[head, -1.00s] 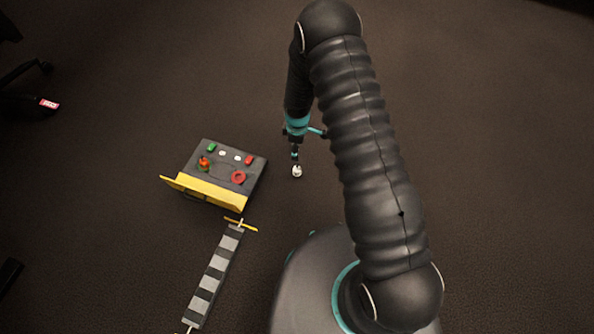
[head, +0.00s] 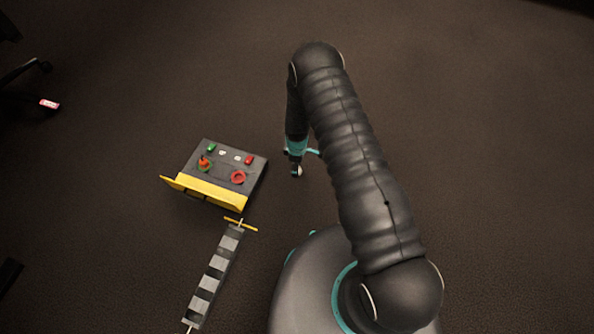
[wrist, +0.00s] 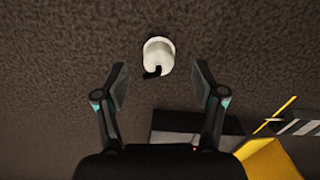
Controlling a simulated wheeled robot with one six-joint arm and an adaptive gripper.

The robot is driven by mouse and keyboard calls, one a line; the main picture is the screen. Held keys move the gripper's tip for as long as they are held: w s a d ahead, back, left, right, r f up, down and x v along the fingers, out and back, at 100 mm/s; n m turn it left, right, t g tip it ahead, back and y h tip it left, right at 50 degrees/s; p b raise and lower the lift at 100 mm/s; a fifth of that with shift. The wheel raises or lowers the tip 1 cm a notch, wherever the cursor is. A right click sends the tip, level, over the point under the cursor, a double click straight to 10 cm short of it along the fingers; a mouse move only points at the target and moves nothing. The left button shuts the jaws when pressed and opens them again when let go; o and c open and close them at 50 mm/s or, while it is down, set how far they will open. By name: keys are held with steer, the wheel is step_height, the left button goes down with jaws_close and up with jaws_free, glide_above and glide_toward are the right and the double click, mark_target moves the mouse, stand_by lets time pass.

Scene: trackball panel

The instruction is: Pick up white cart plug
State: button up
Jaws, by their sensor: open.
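The white cart plug (wrist: 158,54) lies on the dark floor, a small white rounded piece with a black part at its lower edge in the wrist view. In the head view the plug (head: 298,171) shows as a small white spot at the tip of my gripper, partly hidden by it. My gripper (wrist: 160,77) is open and empty in the wrist view. Its two fingers stand to the left and right, and the plug is just beyond their tips, roughly centred between them. In the head view my gripper (head: 296,172) points down, low near the floor.
A dark control panel (head: 222,180) with red and green buttons and a yellow front edge stands left of my gripper. A grey and black striped bar (head: 217,270) lies in front of it. A chair leg (head: 22,75) is far left. The floor behind and right is clear.

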steer(key=shift+f, duration=1.7)
steer(key=c, duration=1.2)
